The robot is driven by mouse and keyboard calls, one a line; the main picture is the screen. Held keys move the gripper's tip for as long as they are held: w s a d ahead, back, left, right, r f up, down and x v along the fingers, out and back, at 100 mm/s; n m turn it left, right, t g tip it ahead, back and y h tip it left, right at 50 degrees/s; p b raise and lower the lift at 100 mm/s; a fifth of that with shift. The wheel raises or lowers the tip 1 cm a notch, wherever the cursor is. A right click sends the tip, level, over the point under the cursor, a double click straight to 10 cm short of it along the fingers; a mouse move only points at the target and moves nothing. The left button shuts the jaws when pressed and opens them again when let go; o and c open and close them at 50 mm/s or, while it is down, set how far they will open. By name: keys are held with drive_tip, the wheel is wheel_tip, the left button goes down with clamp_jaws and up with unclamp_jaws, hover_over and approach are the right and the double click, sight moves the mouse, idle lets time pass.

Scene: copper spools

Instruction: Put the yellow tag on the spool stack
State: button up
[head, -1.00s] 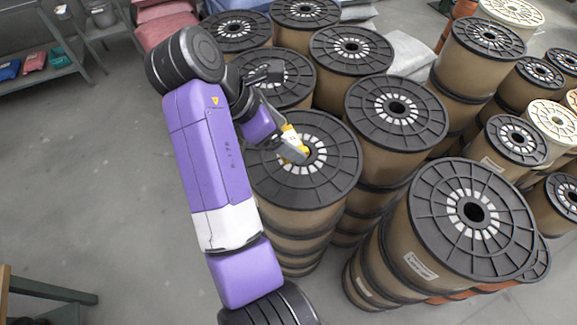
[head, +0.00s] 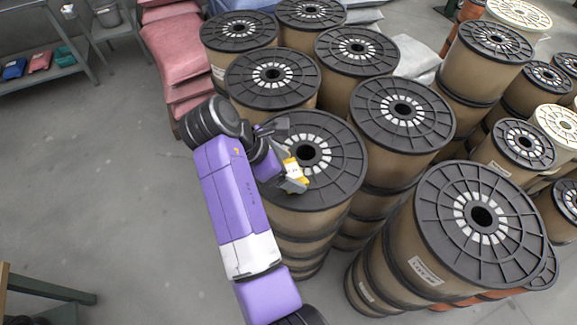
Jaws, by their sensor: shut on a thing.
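My gripper (head: 294,182) is over the left part of the black top flange of a spool stack (head: 335,178). A yellow tag (head: 292,168) with a white patch is held in its jaws, left of the flange's dark centre hole. The jaws are shut on the tag. I cannot tell whether the tag touches the flange. The stack is several brown spools high, and my arm hides part of its left side.
Other spool stacks stand close behind (head: 272,78), to the right (head: 402,112) and at the front right (head: 480,220). Pink sacks (head: 178,50) lie behind at the left. A grey shelf (head: 45,65) is far left. The floor (head: 110,180) at left is clear.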

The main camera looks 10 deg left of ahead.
drive_tip(key=o, duration=1.3)
drive_tip(key=shift+f, duration=0.1)
drive_tip(key=shift+c, duration=0.2)
drive_tip(key=p+v, duration=0.1)
drive_tip(key=v, duration=1.1)
